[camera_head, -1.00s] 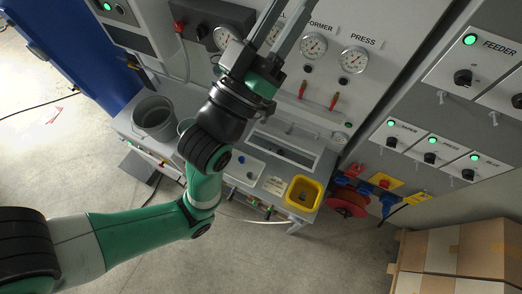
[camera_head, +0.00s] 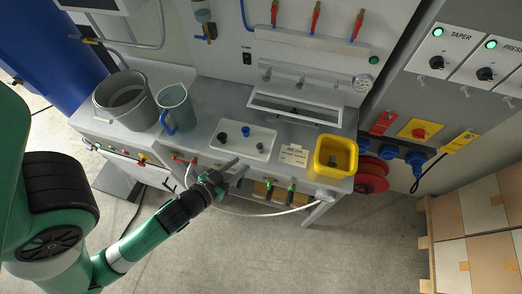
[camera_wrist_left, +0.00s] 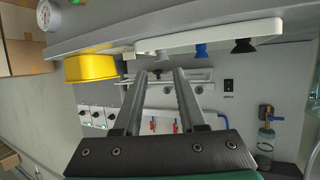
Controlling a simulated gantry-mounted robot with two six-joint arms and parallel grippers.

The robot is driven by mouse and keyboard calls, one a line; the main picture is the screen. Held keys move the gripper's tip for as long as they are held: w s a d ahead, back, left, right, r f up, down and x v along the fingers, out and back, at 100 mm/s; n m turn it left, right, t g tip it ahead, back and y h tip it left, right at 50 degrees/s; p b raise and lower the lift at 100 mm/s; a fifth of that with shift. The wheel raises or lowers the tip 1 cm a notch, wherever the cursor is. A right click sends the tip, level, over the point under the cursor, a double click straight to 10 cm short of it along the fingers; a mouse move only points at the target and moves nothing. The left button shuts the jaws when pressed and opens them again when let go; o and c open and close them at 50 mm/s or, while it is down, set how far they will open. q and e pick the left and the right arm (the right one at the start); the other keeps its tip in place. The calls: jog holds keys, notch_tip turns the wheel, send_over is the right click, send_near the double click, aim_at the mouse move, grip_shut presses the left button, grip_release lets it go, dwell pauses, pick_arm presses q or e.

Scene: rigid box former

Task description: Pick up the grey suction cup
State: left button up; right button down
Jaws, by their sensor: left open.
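The grey suction cup (camera_head: 260,147) stands at the right end of a white tray (camera_head: 235,148) on the bench. A blue cup (camera_head: 245,131) and a black cup (camera_head: 222,138) share the tray. In the left wrist view the grey cup (camera_wrist_left: 163,55) sits on the tray's underside as pictured, beyond my fingertips and nearest the yellow bin. My left gripper (camera_head: 236,172) is open and empty, in front of the bench's front edge and apart from the cup. It also shows in the left wrist view (camera_wrist_left: 160,76). My right gripper is not in view.
A yellow bin (camera_head: 320,160) with a dark object inside stands right of the tray, past a small label (camera_head: 293,155). A grey bucket (camera_head: 126,100) and a jug (camera_head: 176,106) stand on the left. Red valves and a white hose (camera_head: 262,213) run along the bench front.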

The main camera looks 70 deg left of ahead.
aim_at(259, 150)
pick_arm(q)
jog(key=x, duration=0.5)
jog(key=shift+w+a+b, duration=0.15)
jog(key=shift+w+b, duration=0.2)
jog(key=shift+w, duration=0.05)
jog(key=b+x, duration=0.1)
jog(key=x, duration=0.3)
jog(key=shift+a+f+b, duration=0.25)
jog(key=shift+f+b, duration=0.05)
jog(key=shift+w+a, duration=0.15)
jog(key=shift+w, duration=0.2)
grip_shut()
